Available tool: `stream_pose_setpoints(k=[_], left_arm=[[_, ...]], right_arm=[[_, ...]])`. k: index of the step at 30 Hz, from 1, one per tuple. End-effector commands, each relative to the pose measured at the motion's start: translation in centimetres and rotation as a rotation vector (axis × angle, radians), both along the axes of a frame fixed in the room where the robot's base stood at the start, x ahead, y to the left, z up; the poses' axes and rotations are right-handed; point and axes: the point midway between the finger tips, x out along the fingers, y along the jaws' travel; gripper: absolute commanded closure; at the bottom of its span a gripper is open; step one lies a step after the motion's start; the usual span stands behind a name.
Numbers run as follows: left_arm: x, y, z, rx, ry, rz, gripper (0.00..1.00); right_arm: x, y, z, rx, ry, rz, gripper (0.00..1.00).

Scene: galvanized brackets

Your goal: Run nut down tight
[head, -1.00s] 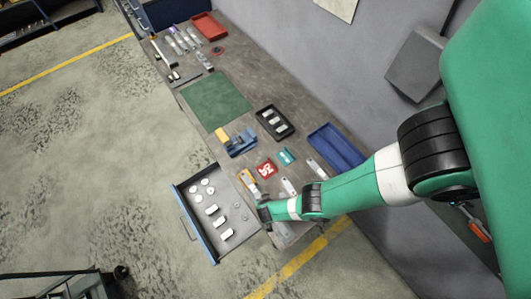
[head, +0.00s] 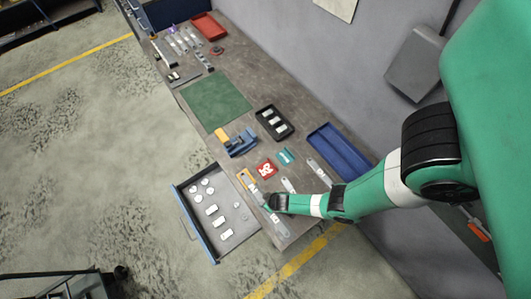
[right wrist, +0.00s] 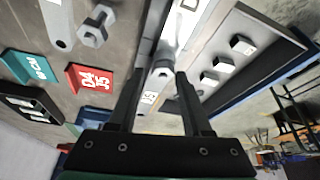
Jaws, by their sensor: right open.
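My right gripper (right wrist: 160,76) is open, its two dark fingers spread apart. In the head view it (head: 267,203) is over the near end of the bench. A grey metal piece with a rounded end (right wrist: 160,72) shows between the fingertips; I cannot tell whether they touch it. It lies by a pale strip-like bracket (right wrist: 172,35). A grey hex-headed piece (right wrist: 93,35), a bolt or nut, lies left of the fingers by another flat strip (right wrist: 57,20). I cannot tell which piece is the task's nut. My left gripper is not in view.
An open drawer (head: 188,222) with discs and blocks juts from the bench. Red (head: 266,170) and teal (head: 286,156) labelled pieces, a black tray (head: 260,112), a blue tray (head: 358,163) and a blue clamp-like tool (head: 241,143) are nearby. The green mat (head: 215,101) is clear.

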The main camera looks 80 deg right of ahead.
Motion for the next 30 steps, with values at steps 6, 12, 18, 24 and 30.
stream_pose_setpoints(k=[6,12,18,24,30], left_arm=[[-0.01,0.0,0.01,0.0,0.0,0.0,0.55],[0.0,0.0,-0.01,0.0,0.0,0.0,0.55],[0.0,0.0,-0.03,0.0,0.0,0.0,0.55],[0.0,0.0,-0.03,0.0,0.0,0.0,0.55],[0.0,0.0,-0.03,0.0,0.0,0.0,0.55]], right_arm=[[-0.05,-0.05,-0.01,0.0,-0.001,0.103,0.51],[-0.06,-0.07,-0.02,0.0,0.0,0.194,0.51],[-0.03,-0.05,0.0,0.0,0.0,0.269,0.51],[0.0,-0.01,0.01,-0.002,-0.001,0.285,0.51],[0.0,-0.01,0.01,-0.002,-0.001,0.285,0.74]])
